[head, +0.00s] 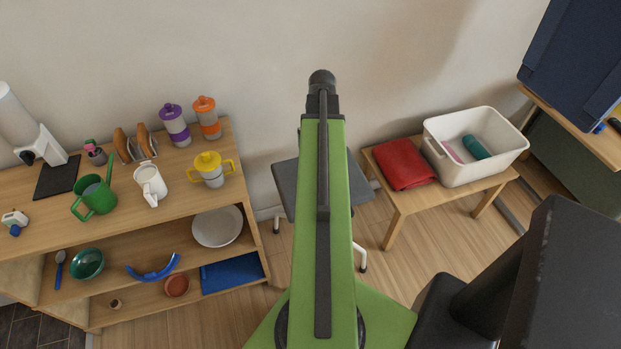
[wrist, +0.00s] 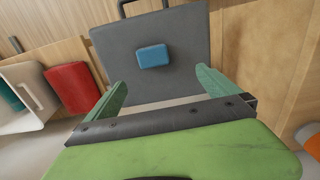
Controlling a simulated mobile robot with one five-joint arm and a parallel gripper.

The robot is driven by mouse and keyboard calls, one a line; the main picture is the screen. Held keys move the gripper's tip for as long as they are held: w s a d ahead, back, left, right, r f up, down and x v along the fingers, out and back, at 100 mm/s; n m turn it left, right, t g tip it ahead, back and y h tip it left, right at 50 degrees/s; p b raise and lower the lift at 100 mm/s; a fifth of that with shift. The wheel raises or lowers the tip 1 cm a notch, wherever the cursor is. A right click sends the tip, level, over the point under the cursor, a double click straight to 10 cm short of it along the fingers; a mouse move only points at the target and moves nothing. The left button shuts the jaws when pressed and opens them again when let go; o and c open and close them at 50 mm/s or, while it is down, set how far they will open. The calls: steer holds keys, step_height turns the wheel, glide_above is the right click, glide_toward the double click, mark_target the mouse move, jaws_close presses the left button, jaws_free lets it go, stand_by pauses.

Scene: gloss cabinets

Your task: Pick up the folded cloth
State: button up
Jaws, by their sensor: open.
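A red folded cloth (head: 404,163) lies flat on the left part of the low wooden bench (head: 446,198) in the head view. It also shows at the left of the wrist view (wrist: 72,88). A small blue block (wrist: 153,56) with rounded edges lies on the grey stool seat (wrist: 185,30); I cannot tell whether it is cloth or a sponge. My gripper (wrist: 162,80) is open and empty, its two green fingers spread above the near edge of the seat, with the block beyond them. In the head view my green arm hides the gripper and the block.
A white bin (head: 477,147) with a teal item inside stands right of the red cloth on the bench. A wooden shelf unit (head: 225,165) with cups, bottles and bowls stands at the left. Bare floor lies between shelf and bench, around the stool.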

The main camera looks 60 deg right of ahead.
steer(key=f+b, duration=0.4)
steer(key=d+f+b, duration=0.1)
steer(key=f+b, duration=0.3)
steer(key=s+f+b, duration=0.1)
steer(key=f+b, duration=0.3)
steer(key=shift+d+f, duration=0.1)
steer(key=shift+d, duration=0.05)
step_height(320, 180, down, 6)
steer(key=b, duration=0.5)
steer(key=shift+s+d+r+b, duration=0.1)
steer(key=shift+s+r+b, duration=0.1)
steer(key=shift+b, duration=0.2)
steer(key=shift+r, duration=0.2)
steer(key=c, duration=1.4)
